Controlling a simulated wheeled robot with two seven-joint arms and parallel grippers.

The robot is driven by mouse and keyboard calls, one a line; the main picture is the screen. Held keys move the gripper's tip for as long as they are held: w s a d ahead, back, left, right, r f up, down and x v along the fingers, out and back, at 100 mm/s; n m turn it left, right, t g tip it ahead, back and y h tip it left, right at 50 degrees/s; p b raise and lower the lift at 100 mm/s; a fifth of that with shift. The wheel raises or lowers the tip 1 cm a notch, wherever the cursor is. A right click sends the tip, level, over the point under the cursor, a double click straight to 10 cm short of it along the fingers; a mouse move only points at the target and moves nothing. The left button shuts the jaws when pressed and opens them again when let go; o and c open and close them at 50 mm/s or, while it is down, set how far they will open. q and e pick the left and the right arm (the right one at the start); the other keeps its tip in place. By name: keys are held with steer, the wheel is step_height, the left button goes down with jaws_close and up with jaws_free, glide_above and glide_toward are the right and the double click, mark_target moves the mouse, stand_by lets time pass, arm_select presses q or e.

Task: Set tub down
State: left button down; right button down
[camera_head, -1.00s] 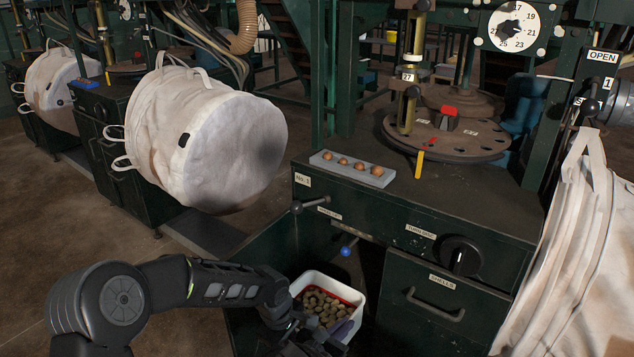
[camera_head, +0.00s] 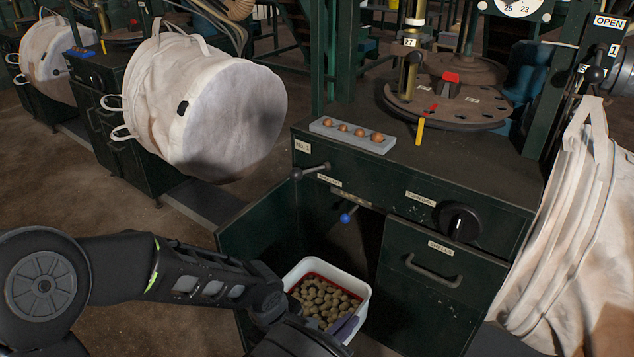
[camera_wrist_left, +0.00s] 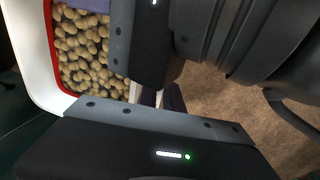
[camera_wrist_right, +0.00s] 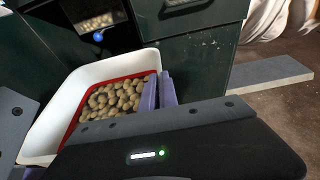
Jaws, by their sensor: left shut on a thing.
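The white tub (camera_head: 365,304) has a red inner band and holds many round tan nuts (camera_head: 322,299). It is low in front of the dark green cabinet's open bay; I cannot tell whether its base touches anything. My left gripper (camera_wrist_left: 160,97) is shut on the tub's near left rim, mostly hidden by my arm in the head view. My right gripper's purple fingertips (camera_head: 345,325) are at the tub's near right rim. In the right wrist view these fingertips (camera_wrist_right: 158,92) stand close together, one on each side of the wall, seemingly clamped on it.
The cabinet has a blue-knobbed lever (camera_head: 347,217) above the bay and a drawer marked shells (camera_head: 432,275) to the right. More nuts (camera_wrist_right: 98,22) lie inside the cabinet. White bulk bags (camera_head: 230,115) hang at left and right (camera_head: 580,240). Brown floor lies open at left.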

arm_select(q)
steer(key=shift+s+d+r, duration=0.1)
steer(key=shift+s+r, duration=0.1)
steer(key=shift+s, duration=0.2)
arm_select(e)
steer(key=shift+s+a+r, duration=0.1)
steer(key=shift+s+r, duration=0.15)
steer(key=shift+s, duration=0.1)
arm_select(q)
steer(key=shift+w, duration=0.1)
